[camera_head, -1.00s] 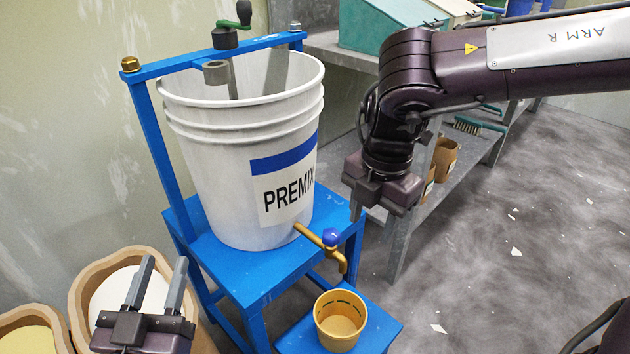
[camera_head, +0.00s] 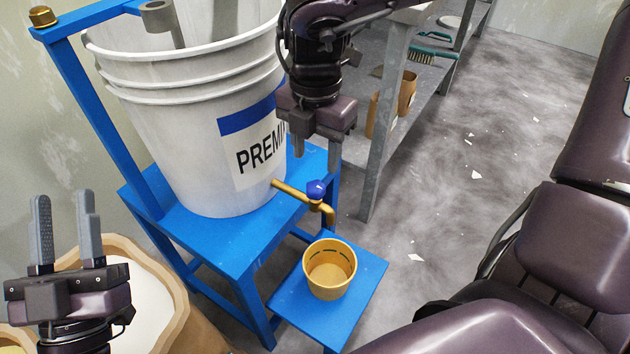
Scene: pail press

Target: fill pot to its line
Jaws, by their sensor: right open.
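The tan pot (camera_head: 329,287) stands upright on the low blue step, under the spout of the brass tap (camera_head: 294,190). A dark dashed line runs around its inside wall. I cannot tell whether the tan surface inside is liquid or the bare bottom. The tap has a blue knob (camera_head: 317,188) and comes out of the white PREMIX pail (camera_head: 190,130). No stream shows below the spout. My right gripper (camera_head: 315,158) is open, pointing down just above the knob, apparently not touching it. My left gripper (camera_head: 64,225) is open and empty at the lower left, fingers up.
The blue press stand (camera_head: 215,240) holds the pail, with a crossbar over its top. A tan-rimmed bin (camera_head: 175,295) with white contents is at lower left. A grey shelf (camera_head: 377,150) with brown pots and a brush (camera_head: 432,52) stands behind.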

